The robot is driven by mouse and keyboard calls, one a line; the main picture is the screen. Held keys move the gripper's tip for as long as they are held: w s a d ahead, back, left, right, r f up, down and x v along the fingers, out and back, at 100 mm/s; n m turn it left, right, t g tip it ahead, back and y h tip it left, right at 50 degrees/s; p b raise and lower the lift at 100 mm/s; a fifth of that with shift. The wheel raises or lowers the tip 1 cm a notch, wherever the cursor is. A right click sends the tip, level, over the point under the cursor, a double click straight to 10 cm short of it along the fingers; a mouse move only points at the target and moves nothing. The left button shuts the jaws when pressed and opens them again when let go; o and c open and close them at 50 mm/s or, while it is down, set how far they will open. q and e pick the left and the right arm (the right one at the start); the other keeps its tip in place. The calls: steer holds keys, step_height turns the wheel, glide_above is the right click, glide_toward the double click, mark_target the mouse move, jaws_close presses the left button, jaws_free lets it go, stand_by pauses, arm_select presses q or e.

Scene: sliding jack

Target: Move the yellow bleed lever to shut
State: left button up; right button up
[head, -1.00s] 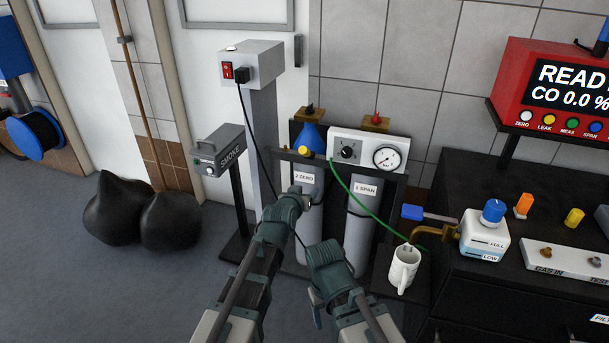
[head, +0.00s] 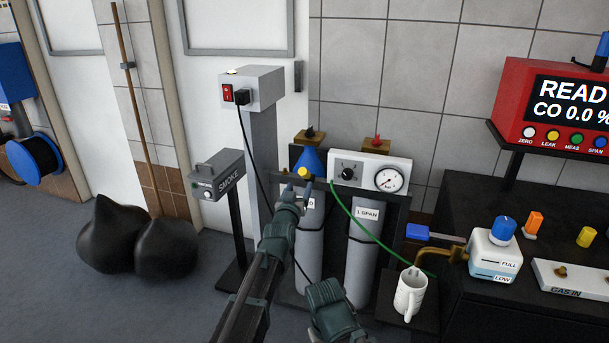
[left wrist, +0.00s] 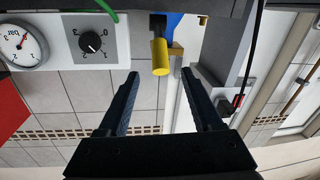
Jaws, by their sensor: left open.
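A yellow cylindrical grip (head: 303,172) shows at the lower front of a blue cone-shaped part (head: 307,161) on the 2 ZERO gas bottle stand. I take it for the bleed lever. In the left wrist view the yellow grip (left wrist: 160,57) hangs upside down against a blue piece. My left gripper (head: 297,191) is open just below it in the head view. In the left wrist view the two fingers (left wrist: 160,74) are apart, with the yellow grip lined up between their tips. My right arm's end (head: 330,305) is low at the bottom middle; its fingertips are not clear.
A white regulator panel with dial and gauge (head: 368,173) stands just right of the yellow grip. A green hose (head: 350,212) and a black cord (head: 252,140) hang nearby. A smoke box (head: 219,176) stands left; a white mug (head: 410,292) stands right.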

mark_target(303, 176)
arm_select(q)
steer(key=w, duration=0.3)
steer(key=w+d, duration=0.1)
steer(key=w, duration=0.5)
steer(key=shift+w+d, duration=0.35)
steer(key=shift+d, duration=0.05)
steer(key=shift+c, duration=0.2)
jaws_close()
stand_by(0.6)
